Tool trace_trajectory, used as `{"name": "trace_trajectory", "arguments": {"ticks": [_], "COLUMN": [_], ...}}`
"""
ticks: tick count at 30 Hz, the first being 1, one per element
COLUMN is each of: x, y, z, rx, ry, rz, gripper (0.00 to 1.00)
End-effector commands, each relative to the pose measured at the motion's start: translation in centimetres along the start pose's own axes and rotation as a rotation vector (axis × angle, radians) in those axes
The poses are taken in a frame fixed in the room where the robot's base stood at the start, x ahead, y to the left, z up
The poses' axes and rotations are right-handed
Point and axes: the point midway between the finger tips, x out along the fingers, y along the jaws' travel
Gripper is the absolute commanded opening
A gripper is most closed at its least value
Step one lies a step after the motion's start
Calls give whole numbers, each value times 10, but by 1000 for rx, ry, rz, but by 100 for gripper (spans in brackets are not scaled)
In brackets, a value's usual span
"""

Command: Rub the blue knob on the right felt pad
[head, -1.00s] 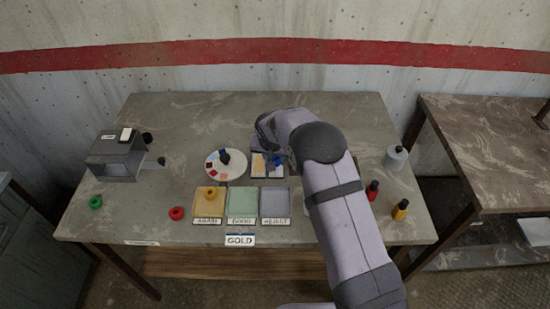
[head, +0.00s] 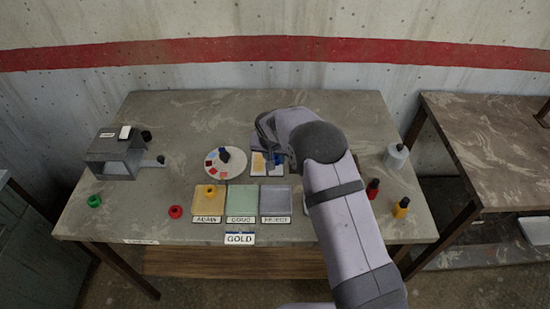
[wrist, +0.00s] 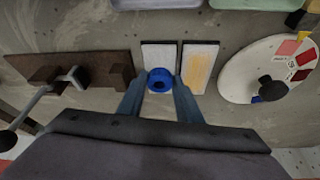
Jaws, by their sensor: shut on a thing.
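My gripper (wrist: 160,88) is shut on the blue knob (wrist: 160,80), a round piece with a dark hollow centre. The knob overlaps the near end of the plain white right felt pad (wrist: 158,54) in the wrist view; I cannot tell whether it touches. In the head view the blue knob (head: 278,158) is partly hidden by my arm. The other felt pad (wrist: 201,66), with a yellow stain, lies beside it; it is the left one in the head view (head: 258,163).
Yellow, green and grey trays (head: 242,203) lie in front. A brown rack (wrist: 95,68) is beside the pads. Red and yellow bottles (head: 401,208) stand at right. A yellow ring sits in the left tray.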

Motion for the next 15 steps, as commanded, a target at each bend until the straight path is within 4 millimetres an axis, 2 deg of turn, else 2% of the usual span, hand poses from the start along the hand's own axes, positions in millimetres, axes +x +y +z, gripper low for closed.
{"name": "trace_trajectory", "arguments": {"ticks": [9, 10, 12, 15], "x": [0, 0, 0, 0], "y": [0, 0, 0, 0], "z": [0, 0, 0, 0], "rx": [0, 0, 0, 0], "ry": [0, 0, 0, 0], "rz": [0, 0, 0, 0], "gripper": [14, 34, 51, 54]}}
